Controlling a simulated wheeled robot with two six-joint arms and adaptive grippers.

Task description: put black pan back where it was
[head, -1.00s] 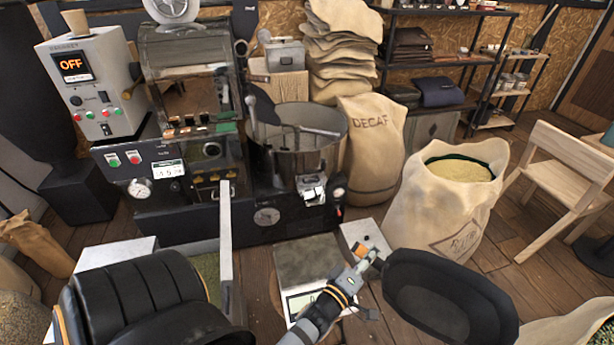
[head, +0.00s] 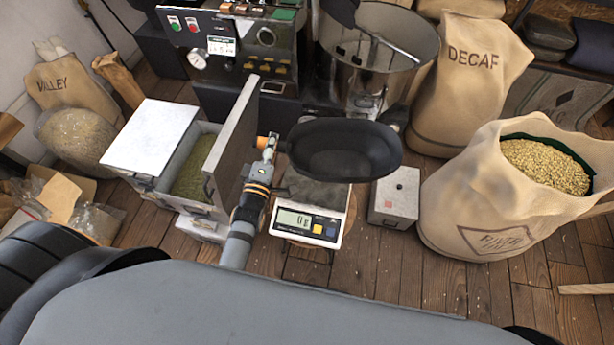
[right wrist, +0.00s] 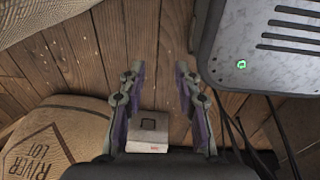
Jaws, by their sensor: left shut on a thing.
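The black pan (head: 345,150) is an oval, shallow, dark pan in the head view. My left gripper (head: 268,150) is shut on its handle at the pan's left end. The pan appears held above the back part of the digital scale (head: 308,223), hiding part of its plate. Its exact height over the scale is hard to tell. My right gripper (right wrist: 156,72) is open and empty in the right wrist view, above the wooden floor. It is outside the head view.
An open drawer (head: 237,135) with green beans is left of my left gripper. A small grey box (head: 396,198) stands right of the scale. A large bean sack (head: 500,215) stands at the right. A roaster (head: 240,70) and steel drum (head: 375,70) are behind. Floor shows in front.

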